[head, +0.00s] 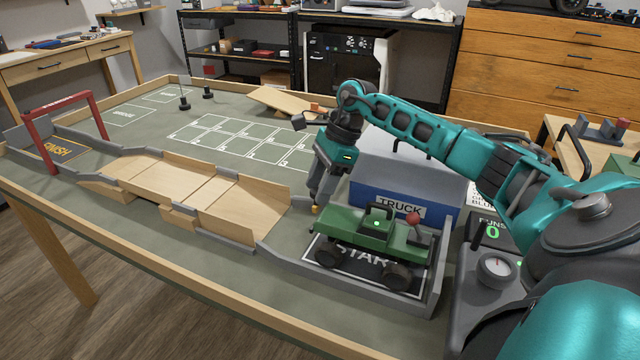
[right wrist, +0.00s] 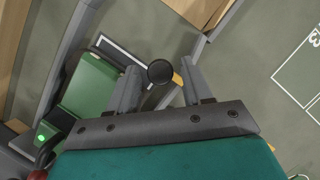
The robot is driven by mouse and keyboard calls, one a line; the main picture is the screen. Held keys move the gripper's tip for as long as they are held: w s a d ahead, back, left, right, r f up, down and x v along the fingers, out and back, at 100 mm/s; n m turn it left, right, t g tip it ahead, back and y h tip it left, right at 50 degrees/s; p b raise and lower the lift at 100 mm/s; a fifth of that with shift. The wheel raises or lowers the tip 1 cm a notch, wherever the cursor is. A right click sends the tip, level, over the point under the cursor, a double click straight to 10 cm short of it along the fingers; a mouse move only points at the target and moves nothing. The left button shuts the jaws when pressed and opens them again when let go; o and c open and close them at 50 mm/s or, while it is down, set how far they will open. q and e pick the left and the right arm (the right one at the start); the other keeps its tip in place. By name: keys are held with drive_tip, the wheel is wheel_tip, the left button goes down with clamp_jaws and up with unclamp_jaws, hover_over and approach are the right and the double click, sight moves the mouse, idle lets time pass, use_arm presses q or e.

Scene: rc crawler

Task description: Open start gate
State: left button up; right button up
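The green truck (head: 365,232) stands on the dark START pad (head: 330,262) inside grey walls. It also shows at the left of the right wrist view (right wrist: 88,92). My right gripper (head: 315,206) points down just beyond the truck's left end, by the track's start. In the right wrist view my right gripper (right wrist: 160,85) is open, with a round black knob (right wrist: 160,72) between its fingers and gaps on both sides. A small yellow-orange piece shows beside the knob. I cannot make out the gate's bar; the gripper hides that spot in the head view. My left gripper is out of view.
A wooden ramp track (head: 170,180) runs left to the red finish arch (head: 65,125). A blue TRUCK bin (head: 400,175) stands close behind the truck. A dial console (head: 490,268) stands at the right. The mat behind the track is mostly clear.

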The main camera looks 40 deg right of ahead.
drive_tip(key=shift+o, duration=0.4)
drive_tip(key=shift+d+r, duration=0.2)
drive_tip(key=shift+r, duration=0.25)
drive_tip(key=p+v, duration=0.1)
drive_tip(key=v, duration=1.1)
drive_tip(key=shift+s+p, duration=0.2)
drive_tip(key=shift+p, duration=0.2)
drive_tip(key=shift+f, duration=0.1)
